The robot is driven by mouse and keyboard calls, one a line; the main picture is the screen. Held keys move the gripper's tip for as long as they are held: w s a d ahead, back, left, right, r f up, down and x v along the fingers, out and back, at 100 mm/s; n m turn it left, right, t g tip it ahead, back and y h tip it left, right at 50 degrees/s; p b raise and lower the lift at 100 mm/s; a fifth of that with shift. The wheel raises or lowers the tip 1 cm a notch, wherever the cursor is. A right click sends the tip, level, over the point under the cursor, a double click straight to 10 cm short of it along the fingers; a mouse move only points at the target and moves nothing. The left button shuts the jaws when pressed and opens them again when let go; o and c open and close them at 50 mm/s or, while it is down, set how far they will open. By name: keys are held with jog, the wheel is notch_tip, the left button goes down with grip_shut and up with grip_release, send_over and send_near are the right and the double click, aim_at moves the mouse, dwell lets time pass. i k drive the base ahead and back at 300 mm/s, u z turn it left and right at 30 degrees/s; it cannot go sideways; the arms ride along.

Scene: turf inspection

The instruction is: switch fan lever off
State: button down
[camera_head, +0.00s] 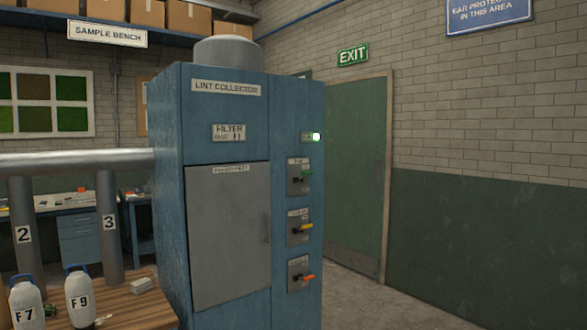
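The blue lint collector cabinet (225,125) stands in the middle of the view. Its narrow right panel carries three levers, one above another: a green-tipped lever (304,175) at the top, a yellow-tipped lever (302,229) in the middle and an orange-tipped lever (305,278) at the bottom. Each handle points right, the tips tilted slightly upward. The top plate's small label looks like "FAN" but is too blurred to be sure. A lamp (316,137) above the levers glows white-green. My gripper is not in view.
A wooden table (140,306) with white bottles (79,297) stands at the front left, beside numbered grey pipes (108,220). A green door (355,180) under an exit sign is behind right. The floor (375,308) right of the cabinet is clear.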

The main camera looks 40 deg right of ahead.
aim_at(303, 174)
jog(key=u, duration=0.05)
jog(key=i, duration=0.95)
jog(key=u, duration=0.3)
